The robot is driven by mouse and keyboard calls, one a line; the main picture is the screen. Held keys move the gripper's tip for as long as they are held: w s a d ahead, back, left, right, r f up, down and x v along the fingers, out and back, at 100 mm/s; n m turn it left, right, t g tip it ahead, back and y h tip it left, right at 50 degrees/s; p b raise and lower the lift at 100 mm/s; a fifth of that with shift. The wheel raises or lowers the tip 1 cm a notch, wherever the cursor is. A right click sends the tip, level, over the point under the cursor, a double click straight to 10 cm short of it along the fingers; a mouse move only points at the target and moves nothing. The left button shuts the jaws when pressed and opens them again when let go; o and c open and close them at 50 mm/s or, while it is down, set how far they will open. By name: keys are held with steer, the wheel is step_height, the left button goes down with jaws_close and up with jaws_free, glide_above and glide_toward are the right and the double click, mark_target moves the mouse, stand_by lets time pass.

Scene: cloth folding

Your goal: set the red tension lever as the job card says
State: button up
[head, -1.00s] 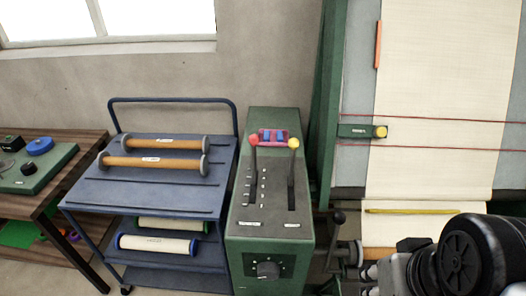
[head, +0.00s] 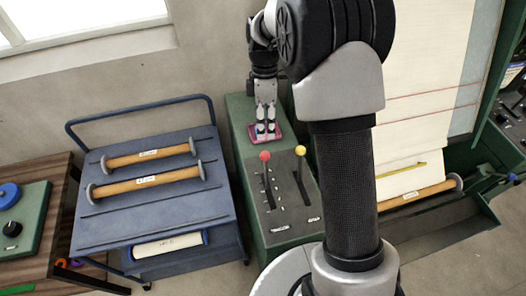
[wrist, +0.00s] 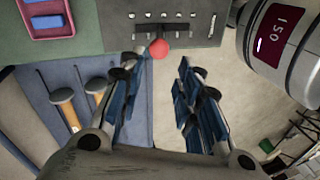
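The red tension lever has a round red knob (head: 265,156) and stands in a slotted plate with white marks on the green console (head: 248,110). Its notch is hard to read. In the wrist view the red knob (wrist: 158,48) lies just beyond the fingertips, about midway between them. My gripper (head: 265,130) is above the console, on the far side of the red knob in the head view. Its blue-padded fingers (wrist: 158,70) are apart with nothing between them. I cannot make out a job card.
A yellow-knobbed lever (head: 300,150) stands right of the red one. A pink tray (head: 252,137) with blue pieces sits at the console's back. A blue cart (head: 150,215) with rollers stands left. My arm hides part of the loom at right.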

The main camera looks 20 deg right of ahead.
mark_target(265, 170)
steer(key=b+x, duration=0.1)
steer(key=x, duration=1.6)
steer(key=shift+w+f, duration=0.1)
steer(key=shift+f, duration=0.1)
steer(key=shift+c, duration=0.5)
jaws_close()
